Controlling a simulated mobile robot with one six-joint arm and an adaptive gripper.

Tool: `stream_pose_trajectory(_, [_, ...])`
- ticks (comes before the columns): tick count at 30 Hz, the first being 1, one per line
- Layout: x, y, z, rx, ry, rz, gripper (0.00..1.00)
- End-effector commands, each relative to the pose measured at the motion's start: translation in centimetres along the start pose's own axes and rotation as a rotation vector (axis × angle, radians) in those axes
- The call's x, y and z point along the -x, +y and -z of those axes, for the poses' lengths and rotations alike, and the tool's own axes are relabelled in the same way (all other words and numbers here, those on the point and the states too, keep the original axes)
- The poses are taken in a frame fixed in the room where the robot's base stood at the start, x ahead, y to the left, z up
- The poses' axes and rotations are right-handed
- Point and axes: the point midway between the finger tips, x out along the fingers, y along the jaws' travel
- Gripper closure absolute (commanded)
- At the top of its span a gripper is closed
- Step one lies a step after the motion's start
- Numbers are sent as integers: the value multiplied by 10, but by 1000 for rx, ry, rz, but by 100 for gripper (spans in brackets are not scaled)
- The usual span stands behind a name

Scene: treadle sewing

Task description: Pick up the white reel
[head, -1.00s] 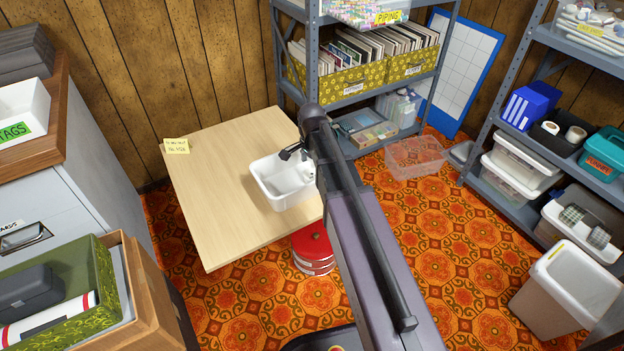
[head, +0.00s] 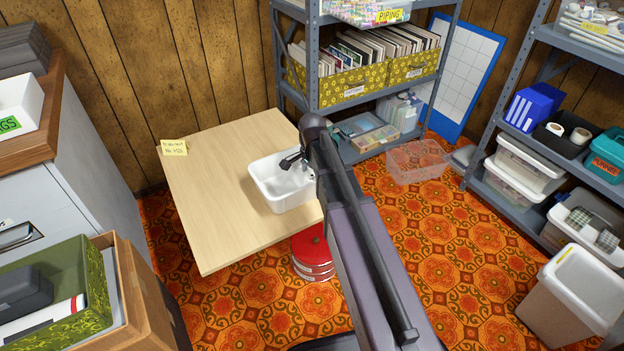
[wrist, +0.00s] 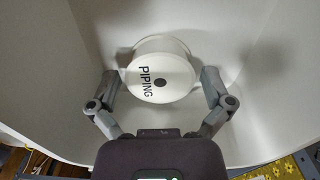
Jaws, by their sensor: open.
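The white reel (wrist: 160,72), marked PIPING and with a dark centre hole, lies inside a white bin (wrist: 70,60) in the wrist view. My gripper (wrist: 160,82) is open, with one finger on each side of the reel. I cannot tell whether the fingers touch it. In the head view the white bin (head: 270,197) stands on the pale wooden table, and my gripper (head: 292,161) reaches into it. I cannot make out the reel there; the gripper and bin wall hide it.
The pale table (head: 205,215) is mostly clear, with a yellow note (head: 174,148) at its far left corner. A red round tin (head: 312,250) stands on the floor beside it. A metal shelf (head: 312,60) rises behind. A clear box (head: 418,162) is on the floor.

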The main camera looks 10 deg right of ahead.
Motion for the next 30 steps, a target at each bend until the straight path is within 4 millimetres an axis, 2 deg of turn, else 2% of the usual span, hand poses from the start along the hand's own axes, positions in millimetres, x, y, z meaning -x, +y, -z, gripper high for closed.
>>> stream_pose_trajectory(6, [0, 0, 0, 0, 0, 0, 0])
stream_pose_trajectory(8, [0, 0, 0, 0, 0, 0, 15])
stream_pose_trajectory(9, [0, 0, 0, 0, 0, 0, 27])
stream_pose_trajectory(11, [0, 0, 0, 0, 0, 0, 45])
stream_pose_trajectory(12, [0, 0, 0, 0, 0, 0, 47])
stream_pose_trajectory(30, [6, 0, 0, -1, 0, 0, 48])
